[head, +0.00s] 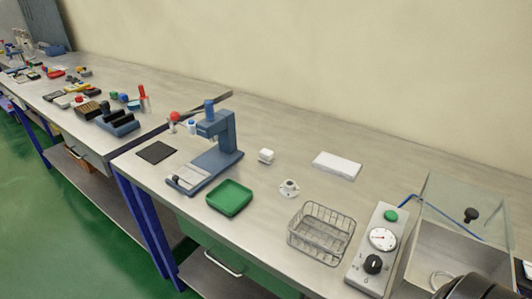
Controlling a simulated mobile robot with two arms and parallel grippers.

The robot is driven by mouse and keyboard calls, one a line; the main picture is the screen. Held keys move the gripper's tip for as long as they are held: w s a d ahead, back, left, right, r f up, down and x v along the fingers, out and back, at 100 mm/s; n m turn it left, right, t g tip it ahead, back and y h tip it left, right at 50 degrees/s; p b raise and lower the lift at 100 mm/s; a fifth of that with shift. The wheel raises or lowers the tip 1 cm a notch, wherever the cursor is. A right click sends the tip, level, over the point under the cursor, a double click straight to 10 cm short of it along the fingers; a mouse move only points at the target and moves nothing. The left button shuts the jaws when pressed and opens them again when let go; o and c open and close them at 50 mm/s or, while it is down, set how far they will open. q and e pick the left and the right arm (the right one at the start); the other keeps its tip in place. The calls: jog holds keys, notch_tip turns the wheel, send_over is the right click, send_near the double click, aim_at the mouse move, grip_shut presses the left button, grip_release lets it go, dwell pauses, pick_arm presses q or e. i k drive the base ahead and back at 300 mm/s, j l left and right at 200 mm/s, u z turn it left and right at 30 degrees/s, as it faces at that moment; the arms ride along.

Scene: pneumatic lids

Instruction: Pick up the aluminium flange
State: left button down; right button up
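A small, pale aluminium flange (289,188) with a round raised hub lies on the workbench (262,205), right of the green tray and behind the wire basket. It stands free with bare bench around it. Neither of my grippers' fingers show in the head view. A dark rounded part enters at the bottom right corner, too cut off to identify.
A green tray (229,197) and a blue arbor press (223,140) stand left of the flange. A wire basket (320,233), a control box with gauge (377,252) and a clear-lidded chamber (464,207) stand right. A white slab (337,166) and small white block (266,156) lie behind.

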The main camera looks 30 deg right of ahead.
aim_at(288, 188)
jog(key=z, duration=1.2)
